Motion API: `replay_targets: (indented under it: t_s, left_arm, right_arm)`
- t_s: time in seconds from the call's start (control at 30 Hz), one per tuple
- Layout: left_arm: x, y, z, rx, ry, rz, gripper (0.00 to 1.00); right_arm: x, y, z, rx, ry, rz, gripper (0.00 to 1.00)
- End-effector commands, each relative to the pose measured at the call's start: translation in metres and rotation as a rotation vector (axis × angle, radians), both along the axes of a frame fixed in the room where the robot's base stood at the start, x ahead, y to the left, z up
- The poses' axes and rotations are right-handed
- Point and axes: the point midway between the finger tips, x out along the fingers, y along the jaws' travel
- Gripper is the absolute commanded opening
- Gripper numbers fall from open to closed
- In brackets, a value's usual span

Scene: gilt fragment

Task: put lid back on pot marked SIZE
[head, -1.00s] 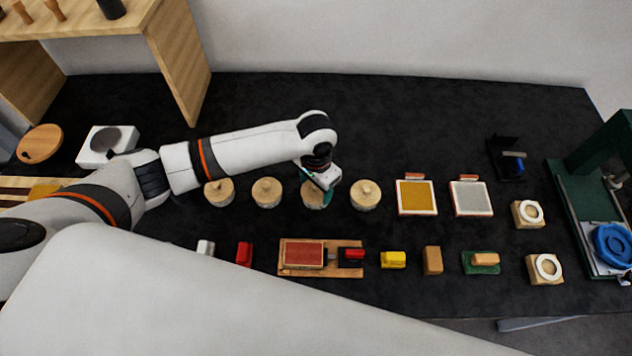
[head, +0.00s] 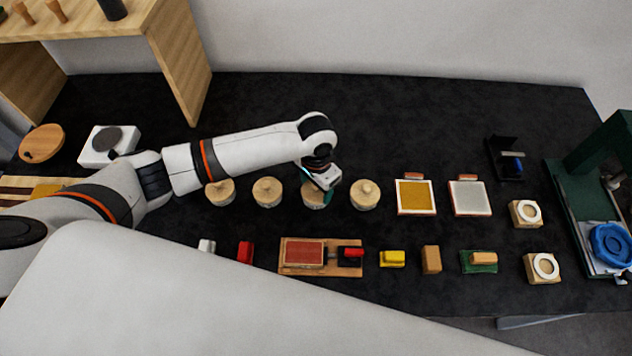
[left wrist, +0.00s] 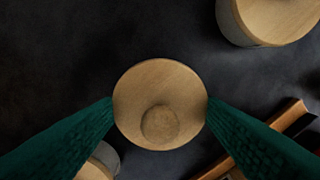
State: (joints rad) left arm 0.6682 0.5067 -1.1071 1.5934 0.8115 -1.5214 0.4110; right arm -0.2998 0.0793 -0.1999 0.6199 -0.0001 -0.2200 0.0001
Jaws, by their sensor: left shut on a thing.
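Several round pots with pale wooden knobbed lids stand in a row: a left pot (head: 220,192), a second pot (head: 267,191), a third partly hidden under my left gripper, and a right pot (head: 365,194). My left gripper (head: 320,190) is at the third pot in the head view. In the left wrist view its green fingers are shut on the rim of a round wooden lid (left wrist: 160,95) with a knob. The lid hides what is beneath, so I cannot tell whether it rests on its pot. No SIZE marking is readable. My right gripper is out of view.
A neighbouring pot (left wrist: 268,20) is close by in the left wrist view. In front are a red pad on a wooden board (head: 304,270) and several small blocks. A gold panel (head: 416,197) and a grey panel (head: 470,198) lie to the right. The black tabletop behind the pots is clear.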

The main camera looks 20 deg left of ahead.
Motion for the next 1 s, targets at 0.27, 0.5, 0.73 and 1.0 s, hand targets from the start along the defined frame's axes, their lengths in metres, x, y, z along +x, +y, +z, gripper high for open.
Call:
replay_targets:
  t_s: [0.27, 0.5, 0.73, 1.0]
  left_arm:
    - [-0.0001, 0.0000, -0.0008, 0.000, 0.001, 0.000, 0.42]
    - [-0.0002, -0.0001, -0.0008, 0.000, 0.001, 0.000, 0.42]
    - [-0.0004, -0.0001, -0.0002, 0.000, 0.001, 0.000, 0.42]
    - [-0.0004, -0.0003, -0.0004, 0.000, 0.001, 0.000, 0.42]
  right_arm:
    - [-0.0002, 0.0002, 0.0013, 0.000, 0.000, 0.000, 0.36]
    - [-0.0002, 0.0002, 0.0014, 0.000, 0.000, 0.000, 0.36]
    - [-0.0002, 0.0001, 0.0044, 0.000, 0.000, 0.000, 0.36]
    - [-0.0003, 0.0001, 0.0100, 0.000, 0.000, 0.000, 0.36]
